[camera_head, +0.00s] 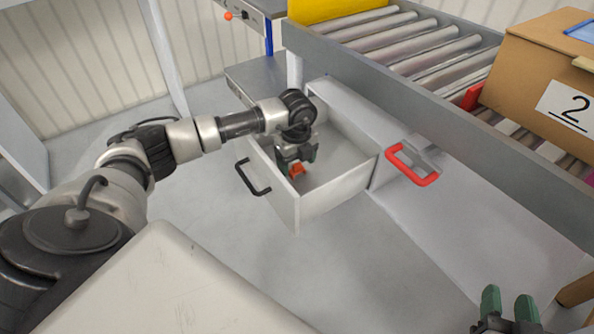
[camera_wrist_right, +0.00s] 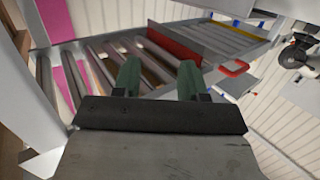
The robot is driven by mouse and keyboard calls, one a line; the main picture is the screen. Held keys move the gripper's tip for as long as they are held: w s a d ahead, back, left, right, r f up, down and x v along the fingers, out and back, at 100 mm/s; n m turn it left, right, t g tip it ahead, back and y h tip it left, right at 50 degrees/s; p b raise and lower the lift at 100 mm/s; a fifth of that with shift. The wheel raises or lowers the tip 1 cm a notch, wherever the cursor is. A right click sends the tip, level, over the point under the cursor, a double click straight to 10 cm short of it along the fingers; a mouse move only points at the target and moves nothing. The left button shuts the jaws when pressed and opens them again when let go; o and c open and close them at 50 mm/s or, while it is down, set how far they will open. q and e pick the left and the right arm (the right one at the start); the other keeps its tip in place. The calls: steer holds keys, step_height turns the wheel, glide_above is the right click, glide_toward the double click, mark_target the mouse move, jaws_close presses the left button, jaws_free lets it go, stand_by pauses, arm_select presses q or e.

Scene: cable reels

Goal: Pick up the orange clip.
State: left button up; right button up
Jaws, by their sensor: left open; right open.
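The orange clip (camera_head: 297,170) lies inside the open drawer (camera_head: 342,168), near the drawer's front left part. It is small and partly hidden by my left gripper. My left gripper (camera_head: 290,170) reaches down into the drawer, open, with its fingers right at the clip. I cannot tell whether the clip is between the fingers or just beside them. My right gripper (camera_head: 510,305) is at the lower right of the head view, open and empty. Its green fingertips also show in the right wrist view (camera_wrist_right: 160,80), pointing toward the roller conveyor.
The drawer has a black handle (camera_head: 253,178) on its front. A red handle (camera_head: 412,164) sits on the cabinet to its right. A roller conveyor (camera_head: 400,45) runs above, carrying a cardboard box (camera_head: 530,75) marked 2. The floor before the drawer is clear.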

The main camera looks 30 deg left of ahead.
mark_target(297, 164)
arm_select(q)
steer(key=shift+w+f+b, duration=0.1)
steer(key=shift+f+b, duration=0.3)
steer(key=shift+f, duration=1.15)
arm_select(e)
steer(key=shift+w+a+r+t+y, duration=0.1)
steer(key=shift+r+t+y, duration=0.1)
steer(key=shift+r+t, duration=0.35)
steer(key=shift+w+a+r+t+y, duration=0.1)
steer(key=shift+a+r+t+y, duration=0.1)
steer(key=shift+r+t, duration=0.35)
steer(key=shift+a+r+t+y, duration=0.1)
steer(key=shift+r+t+y, duration=0.1)
steer(key=shift+r+t, duration=0.35)
steer(key=shift+r, duration=0.1)
arm_select(q)
steer(key=c, duration=1)
steer(key=shift+o, duration=0.2)
steer(key=shift+r, duration=0.15)
steer(key=shift+r, duration=0.5)
step_height(297, 164, up, 8)
steer(key=p, duration=0.3)
steer(key=shift+r, duration=0.4)
arm_select(e)
steer(key=s+d+f+g+h, duration=0.2)
steer(key=s+f+g, duration=0.1)
steer(key=f+g, duration=0.5)
steer(key=shift+s+d+f+h, duration=0.3)
steer(key=shift+d+f, duration=0.05)
